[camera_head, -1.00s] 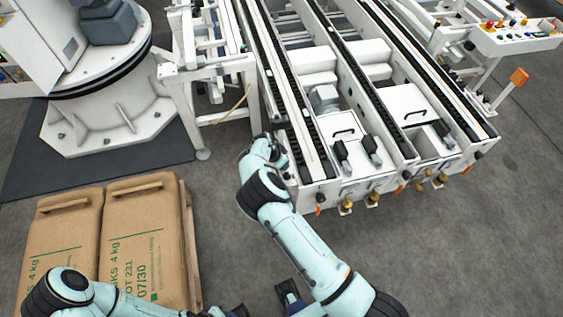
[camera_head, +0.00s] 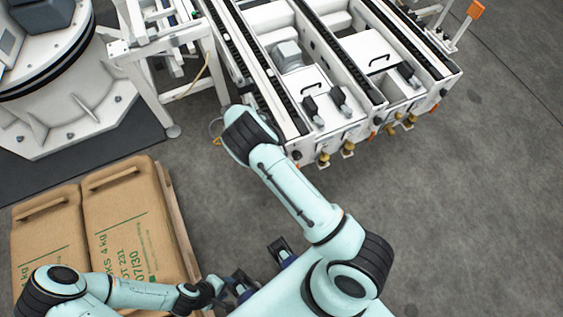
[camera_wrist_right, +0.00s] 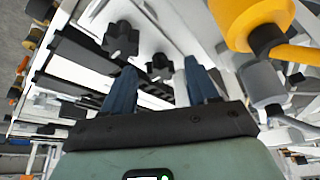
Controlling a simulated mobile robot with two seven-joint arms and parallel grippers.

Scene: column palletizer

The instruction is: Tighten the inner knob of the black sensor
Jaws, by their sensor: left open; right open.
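In the right wrist view, two black star-shaped knobs sit on a white plate. One knob (camera_wrist_right: 120,40) is at the upper left, and the other knob (camera_wrist_right: 160,66) shows between my fingertips. My right gripper (camera_wrist_right: 160,80) is open and empty, its blue fingers pointing at the plate; I cannot tell how far it is from the knobs. In the head view my right arm hides the right gripper beside the conveyor. I cannot tell which part is the black sensor. My left gripper (camera_head: 261,267) is open and empty above the floor.
A yellow cylinder (camera_wrist_right: 262,18) and a grey cylinder (camera_wrist_right: 262,82) stand close right of my right fingers. The white conveyor frame (camera_head: 350,130) is at the top. Brown sacks (camera_head: 125,225) lie on a pallet at the lower left. The floor at right is clear.

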